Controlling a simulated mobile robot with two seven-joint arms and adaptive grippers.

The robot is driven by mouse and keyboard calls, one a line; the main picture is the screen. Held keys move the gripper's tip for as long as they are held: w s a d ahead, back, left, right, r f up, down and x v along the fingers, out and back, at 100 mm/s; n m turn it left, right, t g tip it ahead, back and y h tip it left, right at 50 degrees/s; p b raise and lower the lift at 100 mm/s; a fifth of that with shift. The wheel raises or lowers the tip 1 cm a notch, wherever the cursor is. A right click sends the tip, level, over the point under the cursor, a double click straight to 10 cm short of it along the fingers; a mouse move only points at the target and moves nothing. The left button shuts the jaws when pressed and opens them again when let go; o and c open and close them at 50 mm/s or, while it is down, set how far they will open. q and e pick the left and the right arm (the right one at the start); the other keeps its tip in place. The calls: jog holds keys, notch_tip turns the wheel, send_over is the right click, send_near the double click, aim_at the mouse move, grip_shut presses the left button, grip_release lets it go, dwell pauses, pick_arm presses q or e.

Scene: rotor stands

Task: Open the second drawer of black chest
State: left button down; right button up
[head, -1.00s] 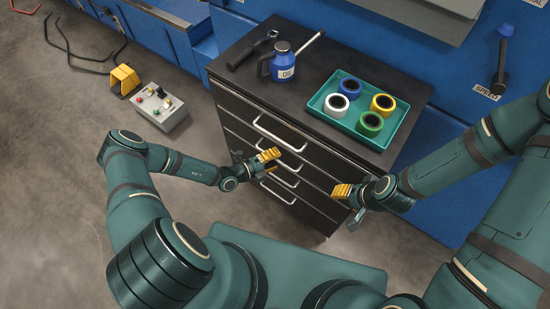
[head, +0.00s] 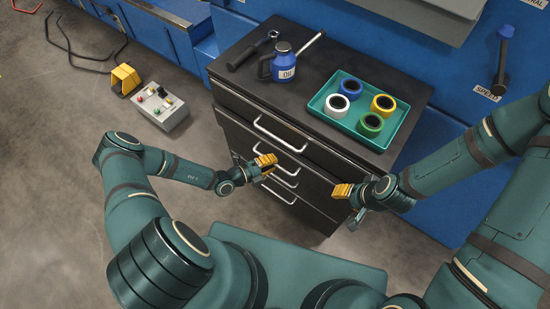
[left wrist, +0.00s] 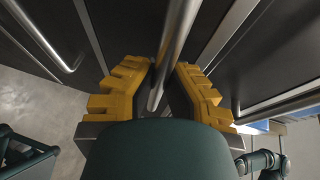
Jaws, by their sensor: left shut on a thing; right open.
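The black chest (head: 322,205) stands in the middle of the head view, with several drawers and silver bar handles. My left gripper (head: 265,164) is at the second drawer's handle (head: 289,173), below the top handle (head: 280,134). In the left wrist view its yellow fingers (left wrist: 157,92) lie on both sides of the silver bar (left wrist: 172,45), shut on it. The second drawer (head: 236,130) appears to stand out slightly from the chest front. My gripper hides part of its handle. My right gripper (head: 349,205) is open and empty, beside the chest's right front side.
On the chest top are a teal tray (head: 334,117) with several tape rolls, a blue can (head: 281,66) and a dark-handled tool (head: 247,53). A grey control box (head: 163,110) lies on the floor at left. The floor before the chest's left part is clear.

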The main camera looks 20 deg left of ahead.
pick_arm(q)
jog(key=s+a, duration=0.3)
jog(key=s, duration=0.7)
jog(key=s+a, duration=0.4)
jog(key=s, duration=0.6)
jog(key=shift+s, duration=0.2)
jog(key=shift+f, duration=0.1)
jog(key=c, duration=1)
grip_release()
jog(key=shift+a, duration=0.1)
jog(key=v, duration=1.2)
